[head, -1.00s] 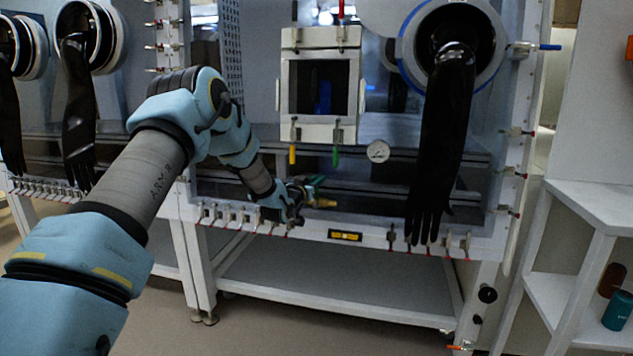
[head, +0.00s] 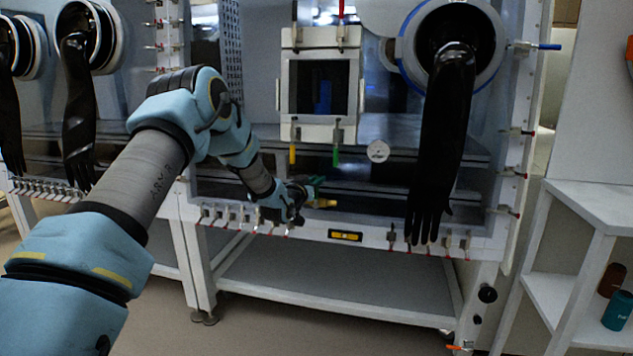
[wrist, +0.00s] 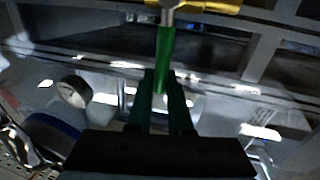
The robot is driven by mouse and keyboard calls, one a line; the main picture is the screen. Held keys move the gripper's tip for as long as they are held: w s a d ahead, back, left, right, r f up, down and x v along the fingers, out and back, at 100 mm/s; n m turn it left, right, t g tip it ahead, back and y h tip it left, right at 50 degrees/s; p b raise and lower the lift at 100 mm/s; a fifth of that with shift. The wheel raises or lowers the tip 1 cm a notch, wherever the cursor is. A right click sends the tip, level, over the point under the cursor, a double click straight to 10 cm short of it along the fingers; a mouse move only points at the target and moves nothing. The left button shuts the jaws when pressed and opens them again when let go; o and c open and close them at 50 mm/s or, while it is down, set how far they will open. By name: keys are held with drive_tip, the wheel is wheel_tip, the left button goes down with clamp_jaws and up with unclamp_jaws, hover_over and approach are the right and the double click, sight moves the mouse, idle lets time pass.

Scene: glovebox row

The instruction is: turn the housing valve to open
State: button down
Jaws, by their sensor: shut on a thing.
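A valve with a green lever (head: 316,181) and a brass-yellow body (head: 325,203) sits low on the front of the glovebox, below the small square door. My gripper (head: 298,194) is at this valve in the head view, partly hidden by my own wrist. In the wrist view the green lever (wrist: 162,58) runs down from the yellow body (wrist: 205,5) in between the two fingers of my gripper (wrist: 161,98). The fingers are shut on the lever near its free end. The lever's angle to the pipe is hard to tell.
Yellow (head: 292,155) and green (head: 336,157) hanging levers and a round gauge (head: 378,151) are above the valve. A black glove (head: 440,140) hangs to the right. Small fittings line the lower rail (head: 285,228). A white shelf (head: 590,205) stands at far right.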

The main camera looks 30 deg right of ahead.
drive_tip(key=w+a+f+n+t+y+b, duration=0.1)
drive_tip(key=w+a+f+n+t+b, duration=0.1)
drive_tip(key=n+b, duration=0.4)
drive_tip(key=w+a+f+n+t+y+b, duration=0.2)
drive_tip(key=f+n+b, duration=0.4)
drive_tip(key=n, duration=0.9)
drive_tip(key=shift+w+a+f+t+y+b, duration=0.3)
drive_tip(key=shift+w+a+b, duration=0.35)
drive_tip(key=shift+a, duration=0.75)
drive_tip(key=shift+s+n, duration=0.15)
drive_tip(key=shift+n, duration=0.15)
drive_tip(key=c, duration=0.8)
unclamp_jaws()
drive_tip(key=shift+c, duration=0.2)
drive_tip(key=shift+s+a, duration=0.1)
